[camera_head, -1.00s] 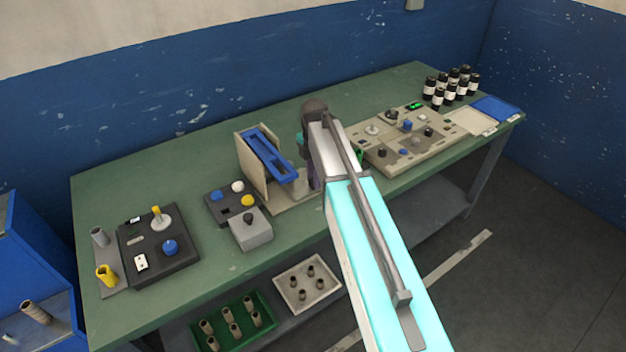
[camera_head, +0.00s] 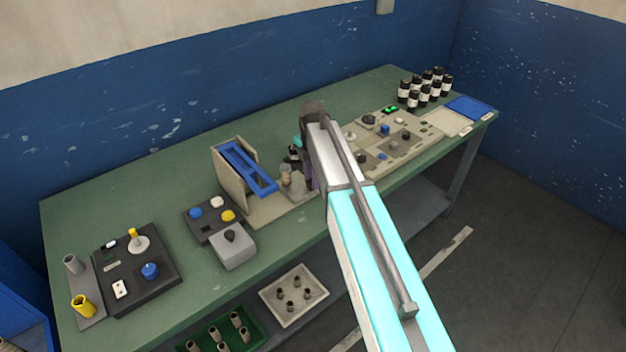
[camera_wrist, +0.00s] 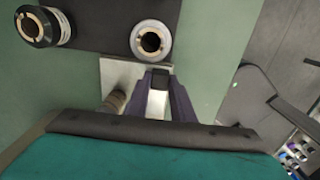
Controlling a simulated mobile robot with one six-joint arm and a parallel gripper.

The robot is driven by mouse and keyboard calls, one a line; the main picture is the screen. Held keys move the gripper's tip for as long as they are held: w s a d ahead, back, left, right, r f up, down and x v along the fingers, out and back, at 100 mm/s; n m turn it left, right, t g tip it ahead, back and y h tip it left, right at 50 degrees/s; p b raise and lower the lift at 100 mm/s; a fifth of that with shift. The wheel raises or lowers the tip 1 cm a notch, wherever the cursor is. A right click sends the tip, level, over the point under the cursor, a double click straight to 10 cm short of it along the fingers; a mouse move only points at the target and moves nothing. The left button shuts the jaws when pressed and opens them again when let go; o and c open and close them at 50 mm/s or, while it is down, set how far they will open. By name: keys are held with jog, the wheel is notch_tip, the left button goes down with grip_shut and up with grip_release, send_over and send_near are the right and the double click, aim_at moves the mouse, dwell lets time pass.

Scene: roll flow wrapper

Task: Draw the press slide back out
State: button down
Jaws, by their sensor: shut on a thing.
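My gripper (camera_wrist: 160,90) is shut on a small dark block, which I take to be the handle of the press slide (camera_wrist: 161,77). A pale metal plate (camera_wrist: 118,76) lies beside and under the fingers in the wrist view. In the head view, my gripper's purple fingers (camera_head: 309,173) show only in part beside my arm, at the right end of the press station with its blue chute (camera_head: 248,168). The slide itself is hidden there by my arm. Two round, hollow-topped pieces, one dark-sided (camera_wrist: 40,27) and one pale (camera_wrist: 151,41), stand just beyond the fingers.
A control box with coloured buttons (camera_head: 212,215) and a grey box with a dark knob (camera_head: 232,248) stand left of the press. A beige panel (camera_head: 395,145) lies to the right, with several dark bottles (camera_head: 425,88) behind. Trays (camera_head: 293,294) sit on the lower shelf.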

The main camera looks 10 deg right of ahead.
jog(key=shift+w+d+r, duration=0.1)
jog(key=shift+w+d, duration=0.1)
jog(key=shift+d, duration=0.2)
jog(key=c, duration=1.5)
grip_release()
jog(key=shift+a, duration=0.2)
jog(key=shift+r+b, duration=1.35)
jog(key=shift+r, duration=5.5)
